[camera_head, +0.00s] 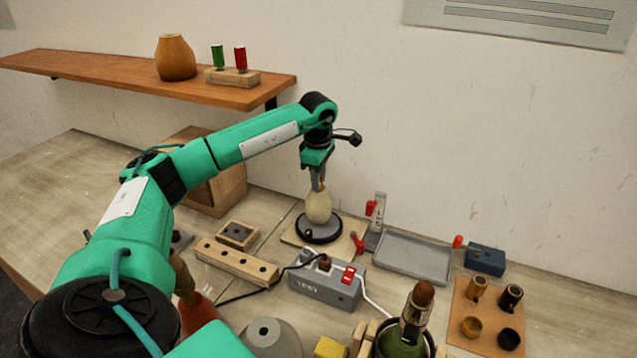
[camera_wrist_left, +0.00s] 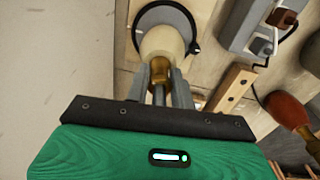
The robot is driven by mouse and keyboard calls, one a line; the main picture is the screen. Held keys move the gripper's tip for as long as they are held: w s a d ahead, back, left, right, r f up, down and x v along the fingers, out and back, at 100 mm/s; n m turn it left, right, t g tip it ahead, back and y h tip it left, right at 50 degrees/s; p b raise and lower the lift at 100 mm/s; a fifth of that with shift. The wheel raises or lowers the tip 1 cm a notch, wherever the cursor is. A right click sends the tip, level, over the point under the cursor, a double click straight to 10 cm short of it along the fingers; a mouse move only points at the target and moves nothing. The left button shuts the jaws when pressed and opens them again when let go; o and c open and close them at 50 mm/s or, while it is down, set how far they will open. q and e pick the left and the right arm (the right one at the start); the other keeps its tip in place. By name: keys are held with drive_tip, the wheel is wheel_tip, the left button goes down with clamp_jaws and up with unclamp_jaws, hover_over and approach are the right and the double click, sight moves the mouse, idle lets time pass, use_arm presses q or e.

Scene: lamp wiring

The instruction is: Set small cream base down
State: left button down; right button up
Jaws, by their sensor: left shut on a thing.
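The small cream base (camera_head: 318,207) is a rounded, pear-shaped body with a brass neck, and it looks upright. My left gripper (camera_head: 318,184) points down from above and is shut on its neck. In the left wrist view the gripper (camera_wrist_left: 161,74) has its fingers on either side of the brass neck, with the cream body (camera_wrist_left: 162,43) beyond. The base is over a round black-rimmed disc (camera_head: 318,233); I cannot tell whether its underside touches it. The disc sits on a pale wooden board (camera_head: 291,238). My right gripper is not in view.
A grey test box (camera_head: 322,292) with a red switch, a holed wooden strip (camera_head: 228,261) and a grey tray (camera_head: 410,262) stand close by. Red (camera_head: 196,318), grey (camera_head: 270,340) and green (camera_head: 393,344) bodies stand in front. A shelf (camera_head: 110,74) overhangs the back left.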

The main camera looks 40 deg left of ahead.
sight(319, 203)
use_arm(q)
drive_tip(key=shift+f, duration=1.2)
drive_tip(key=c, duration=1.3)
unclamp_jaws()
drive_tip(key=shift+f, duration=0.1)
drive_tip(key=shift+o, duration=0.6)
